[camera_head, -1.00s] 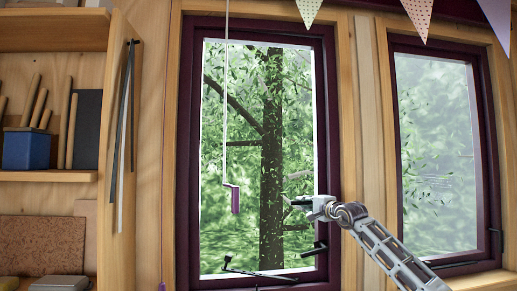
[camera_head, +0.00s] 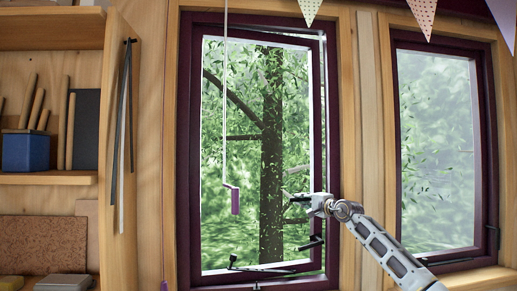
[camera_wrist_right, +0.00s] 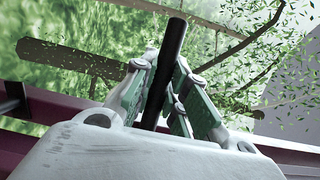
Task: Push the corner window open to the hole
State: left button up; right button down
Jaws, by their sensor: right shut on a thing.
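The left of two dark purple framed windows (camera_head: 188,150) stands in the middle of the head view, a tree visible through its pane. Its sash (camera_head: 318,110) is slightly ajar, with a narrow gap along the top and right side. A black lever (camera_head: 312,243) sits low on its right side and a black stay bar (camera_head: 262,269) lies along the bottom. My right gripper (camera_head: 298,199) is at the window's right side. In the right wrist view its green-padded fingers (camera_wrist_right: 170,95) are closed around a black bar (camera_wrist_right: 173,45). I cannot tell which fitting this bar is. My left gripper is not in view.
A purple pull (camera_head: 235,201) hangs on a cord before the pane. A second window (camera_head: 488,150) is at the right. Wooden shelves (camera_head: 50,179) with a blue box (camera_head: 24,152) stand at the left. Bunting (camera_head: 422,15) hangs above.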

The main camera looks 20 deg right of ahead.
jog(key=shift+w+d+n+y, duration=0.15)
jog(key=shift+w+d+y, duration=0.05)
jog(key=shift+w, duration=0.45)
jog(key=shift+w+d+n+y, duration=0.15)
jog(key=shift+w+y, duration=0.05)
jog(key=shift+w, duration=0.4)
jog(key=c, duration=1.3)
grip_release()
jog(key=shift+w, duration=0.1)
jog(key=shift+c, duration=0.2)
jog(key=shift+d, duration=0.1)
jog(key=shift+s, duration=0.25)
jog(key=shift+b+v, duration=0.9)
jog(key=shift+v, duration=0.3)
jog(key=b+v, duration=0.2)
jog(key=v, duration=0.2)
jog(key=shift+s+d+b, duration=0.1)
jog(key=shift+s+b, duration=0.1)
jog(key=shift+b, duration=0.15)
